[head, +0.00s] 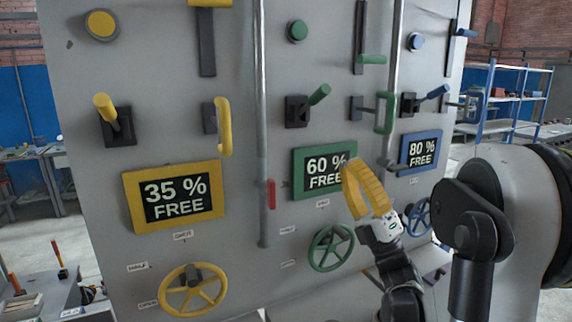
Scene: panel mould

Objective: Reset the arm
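My gripper (349,168) has yellow ribbed fingers on a white and dark wrist. It is in front of the panel, at the lower right edge of the green "60 % FREE" display (311,180) and covers part of its frame. The fingers point up and to the left. Their tips overlap in this view, so I cannot tell whether they are open or shut. I see nothing held between them. My arm bends in from the lower right.
The grey panel (240,150) carries yellow, green and blue columns of buttons, levers, handles and displays. A green wheel (331,248) is below left of my gripper, a blue wheel (418,217) to its right, a yellow wheel (193,291) at lower left. Blue shelves (505,95) stand behind.

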